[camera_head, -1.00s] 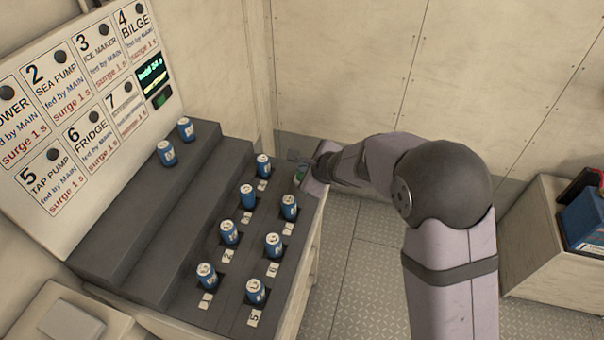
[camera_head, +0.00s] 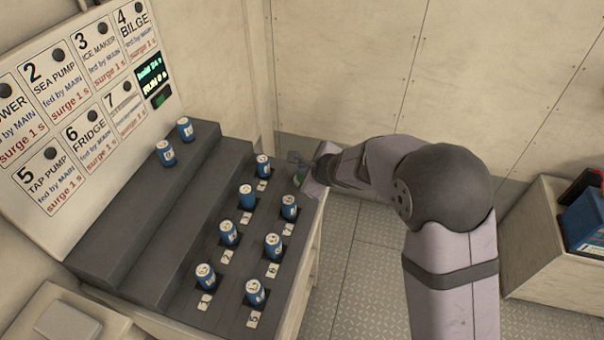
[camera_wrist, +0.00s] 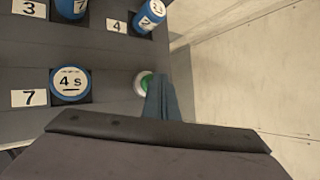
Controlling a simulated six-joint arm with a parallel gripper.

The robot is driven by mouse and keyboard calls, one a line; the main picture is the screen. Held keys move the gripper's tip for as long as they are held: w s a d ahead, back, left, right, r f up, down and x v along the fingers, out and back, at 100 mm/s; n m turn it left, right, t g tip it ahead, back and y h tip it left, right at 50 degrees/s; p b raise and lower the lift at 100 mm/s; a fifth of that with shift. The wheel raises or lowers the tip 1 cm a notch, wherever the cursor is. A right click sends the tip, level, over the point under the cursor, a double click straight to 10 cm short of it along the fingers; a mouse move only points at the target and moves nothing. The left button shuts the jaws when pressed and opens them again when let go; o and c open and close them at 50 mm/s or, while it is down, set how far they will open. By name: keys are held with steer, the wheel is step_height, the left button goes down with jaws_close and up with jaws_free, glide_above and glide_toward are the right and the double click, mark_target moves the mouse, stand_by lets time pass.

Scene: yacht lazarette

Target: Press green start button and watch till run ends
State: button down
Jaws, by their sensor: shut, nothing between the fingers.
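The green start button (camera_head: 299,178) sits at the far right corner of the dark stepped deck. In the wrist view the green button (camera_wrist: 146,82) shows in a pale ring, partly hidden behind my fingers. My gripper (camera_head: 296,159) is at that corner, its fingers close together and empty. In the wrist view my shut gripper (camera_wrist: 160,86) overlaps the button's right side; I cannot tell whether it touches. The display (camera_head: 151,76) on the slanted board shows a green upper line and a lower line that seems to start with RUN; its figures are too small to read surely.
Several blue cans (camera_head: 273,246) stand in numbered slots on the lower deck (camera_head: 185,310). Two more cans (camera_head: 165,152) stand on the upper step. The slanted board (camera_head: 55,225) carries numbered cards. A crate (camera_head: 545,240) stands at right. Floor (camera_head: 350,270) is clear between.

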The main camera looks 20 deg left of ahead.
steer(key=shift+r+p, duration=0.75)
steer(key=shift+r, duration=0.1)
steer(key=shift+r, duration=0.1)
steer(key=shift+r+p, duration=2.2)
steer(key=shift+r, duration=0.2)
steer(key=s+d+n+g+h, duration=0.3)
steer(key=s+d+n, duration=0.6)
steer(key=s+d, duration=0.4)
steer(key=s+d+f+n+g+h, duration=0.1)
steer(key=s+d+n+g+h, duration=0.2)
steer(key=s+d+n, duration=0.6)
steer(key=s+d, duration=0.5)
steer(key=d, duration=0.5)
steer(key=shift+s+d+f+n+g, duration=0.15)
steer(key=shift+s+d+n+g, duration=0.15)
steer(key=shift+d+g, duration=0.1)
